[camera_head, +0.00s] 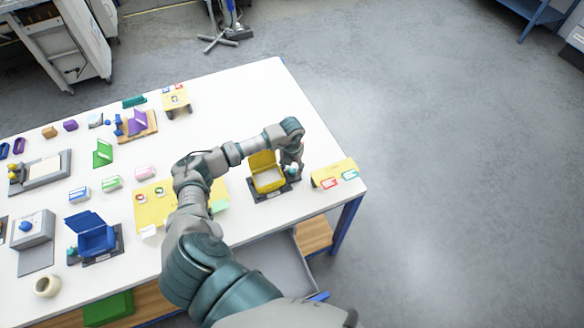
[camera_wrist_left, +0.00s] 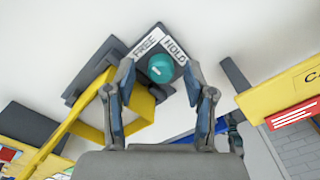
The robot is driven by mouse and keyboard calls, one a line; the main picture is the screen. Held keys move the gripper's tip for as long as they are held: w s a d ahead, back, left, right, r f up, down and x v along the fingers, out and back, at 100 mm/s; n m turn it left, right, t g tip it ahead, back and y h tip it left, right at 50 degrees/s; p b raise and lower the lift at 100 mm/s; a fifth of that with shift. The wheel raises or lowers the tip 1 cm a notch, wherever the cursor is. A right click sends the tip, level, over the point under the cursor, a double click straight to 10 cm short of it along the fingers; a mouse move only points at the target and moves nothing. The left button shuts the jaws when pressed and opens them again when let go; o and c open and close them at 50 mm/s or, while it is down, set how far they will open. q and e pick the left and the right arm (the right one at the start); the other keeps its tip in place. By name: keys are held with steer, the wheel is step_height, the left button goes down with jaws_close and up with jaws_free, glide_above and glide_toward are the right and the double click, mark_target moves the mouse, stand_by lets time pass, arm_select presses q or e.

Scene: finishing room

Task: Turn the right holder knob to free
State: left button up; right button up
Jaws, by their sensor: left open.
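The right holder (camera_head: 266,181) is a yellow open-lidded box on a dark base near the table's right end. Its round teal knob (camera_wrist_left: 161,68) sits on a dark plate with the labels FREE (camera_wrist_left: 145,42) and HOLD (camera_wrist_left: 175,50). A small white mark shows on the knob; which label it points to I cannot tell. My left gripper (camera_head: 292,164) is over the knob in the head view. In the left wrist view its fingers (camera_wrist_left: 159,75) are open, one on each side of the knob, with gaps between. My right gripper is not in view.
A yellow stand with labelled cards (camera_head: 334,173) stands just right of the holder, near the table edge. A blue holder (camera_head: 95,238) and a purple holder (camera_head: 137,121) stand farther left. My left arm crosses over a yellow mat (camera_head: 151,211).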

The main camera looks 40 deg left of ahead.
mark_target(292, 169)
arm_select(q)
step_height(292, 169, up, 11)
steer(key=shift+w, duration=0.15)
stand_by(0.6)
